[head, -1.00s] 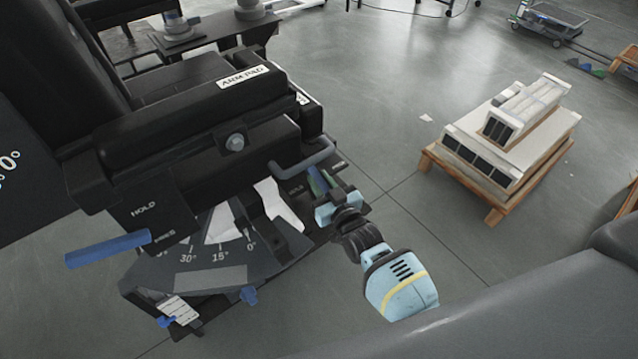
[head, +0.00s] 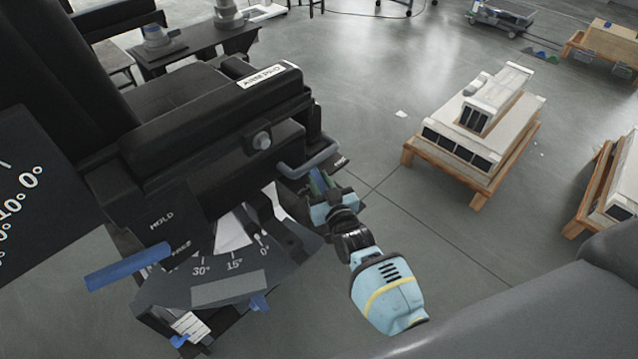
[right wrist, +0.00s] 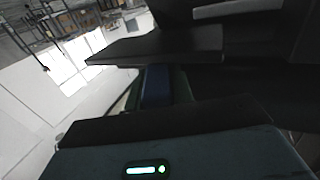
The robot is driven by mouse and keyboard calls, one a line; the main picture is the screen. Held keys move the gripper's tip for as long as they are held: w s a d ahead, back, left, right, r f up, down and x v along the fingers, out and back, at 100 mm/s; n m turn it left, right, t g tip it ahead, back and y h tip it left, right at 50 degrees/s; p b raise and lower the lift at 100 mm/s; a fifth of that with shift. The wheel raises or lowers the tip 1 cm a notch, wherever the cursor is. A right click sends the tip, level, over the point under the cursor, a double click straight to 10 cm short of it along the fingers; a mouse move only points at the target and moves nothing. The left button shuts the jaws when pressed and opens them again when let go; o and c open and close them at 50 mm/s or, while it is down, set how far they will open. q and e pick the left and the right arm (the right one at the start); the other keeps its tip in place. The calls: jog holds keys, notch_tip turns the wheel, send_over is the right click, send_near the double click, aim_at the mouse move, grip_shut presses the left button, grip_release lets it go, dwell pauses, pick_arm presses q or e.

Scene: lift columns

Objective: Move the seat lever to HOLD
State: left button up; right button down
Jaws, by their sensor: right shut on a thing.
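The black reclining chair fills the left of the head view. A blue lever (head: 128,267) sticks out beside its panel (head: 165,222), below the words HOLD and FREE, nearer FREE. My right gripper (head: 322,188) is at the chair's front end, below the grey bar handle (head: 308,162). It is shut on a narrow blue and green piece (head: 317,181), which looks like a second lever. In the right wrist view a blue bar (right wrist: 156,88) sits between the dark fingers, with green beside it. The small lettering near this piece is not readable. My left gripper is not in view.
An angle scale (head: 232,265) with a pointer sits under the chair's side. A wooden pallet with white boxes (head: 470,135) stands on the floor at right, another (head: 612,190) at the right edge.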

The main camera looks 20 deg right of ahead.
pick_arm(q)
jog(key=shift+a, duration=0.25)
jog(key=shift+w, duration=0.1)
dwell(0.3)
pick_arm(e)
jog(key=c, duration=1.2)
grip_release()
jog(key=shift+s, duration=0.1)
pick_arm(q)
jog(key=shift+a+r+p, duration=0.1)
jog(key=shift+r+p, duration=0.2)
pick_arm(e)
jog(key=s, duration=0.7)
jog(key=shift+s+d, duration=0.25)
jog(key=shift+s, duration=0.1)
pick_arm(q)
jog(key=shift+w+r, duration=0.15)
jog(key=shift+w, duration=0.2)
